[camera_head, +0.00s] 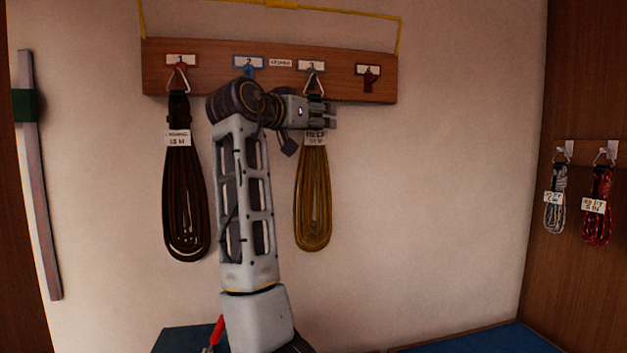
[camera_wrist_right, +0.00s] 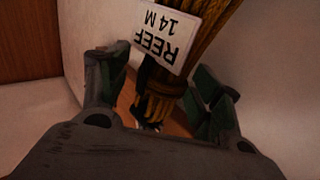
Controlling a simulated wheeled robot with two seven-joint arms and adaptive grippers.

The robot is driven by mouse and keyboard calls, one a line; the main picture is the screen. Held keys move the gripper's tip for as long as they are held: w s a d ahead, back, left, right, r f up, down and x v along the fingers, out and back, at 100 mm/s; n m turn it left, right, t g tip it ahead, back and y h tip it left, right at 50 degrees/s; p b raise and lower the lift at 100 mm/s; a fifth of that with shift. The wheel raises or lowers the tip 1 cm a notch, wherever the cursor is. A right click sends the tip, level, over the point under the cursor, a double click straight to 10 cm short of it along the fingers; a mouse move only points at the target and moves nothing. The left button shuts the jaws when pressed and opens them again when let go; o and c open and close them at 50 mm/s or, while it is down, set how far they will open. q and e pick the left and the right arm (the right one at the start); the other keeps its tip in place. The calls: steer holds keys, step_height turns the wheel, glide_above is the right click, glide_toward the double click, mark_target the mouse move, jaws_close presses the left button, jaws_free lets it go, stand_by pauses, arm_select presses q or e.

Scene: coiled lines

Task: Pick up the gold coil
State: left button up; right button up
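The gold coil (camera_head: 312,200) hangs from the third hook of the wooden rack, its loops reaching down the wall. My right gripper (camera_head: 322,114) is at the coil's bound neck, just below the metal hanger. In the right wrist view the gold coil (camera_wrist_right: 158,100) passes between the two spread fingers of my right gripper (camera_wrist_right: 157,82). A white tag (camera_wrist_right: 166,32) reading "REEF 14 M" appears upside down beside them. The gripper looks open, and I see no clear grip on the coil. My left gripper is out of view.
A dark brown coil (camera_head: 185,205) hangs from hook 1 on the wooden rack (camera_head: 215,90). Hooks 2 and 4 carry no coil. A grey coil (camera_head: 555,205) and a red coil (camera_head: 597,205) hang on the right-hand panel. The wall right of the gold coil is clear.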

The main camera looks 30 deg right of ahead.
jaws_close()
steer(key=shift+w, duration=0.1)
stand_by(0.5)
